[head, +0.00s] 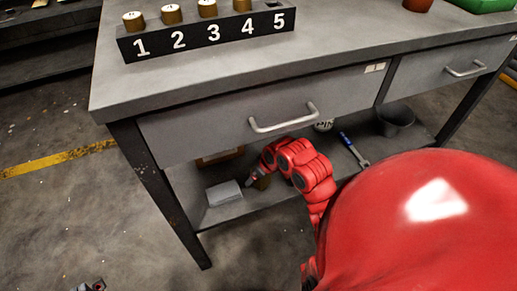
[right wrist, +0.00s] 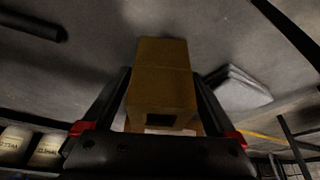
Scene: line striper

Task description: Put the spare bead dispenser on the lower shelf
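A brown-gold, box-like piece, seemingly the spare bead dispenser (right wrist: 163,75), is between the two fingers of my right gripper (right wrist: 162,85), with both fingers against its sides. In the head view my red right arm reaches under the tabletop, and the right gripper (head: 255,178) is low over the left part of the lower shelf (head: 225,211). The piece shows there only as a small brown patch; whether it touches the shelf I cannot tell. A fragment of my left gripper (head: 92,287) shows at the bottom left edge; its fingers are not clear.
A grey block (head: 223,193) lies on the shelf left of my right gripper. A blue wrench (head: 354,150) and a dark cup (head: 395,121) are farther right. A drawer handle (head: 283,118) is above. On top stands a numbered rack (head: 205,38) with several gold cylinders; slot 5 is empty.

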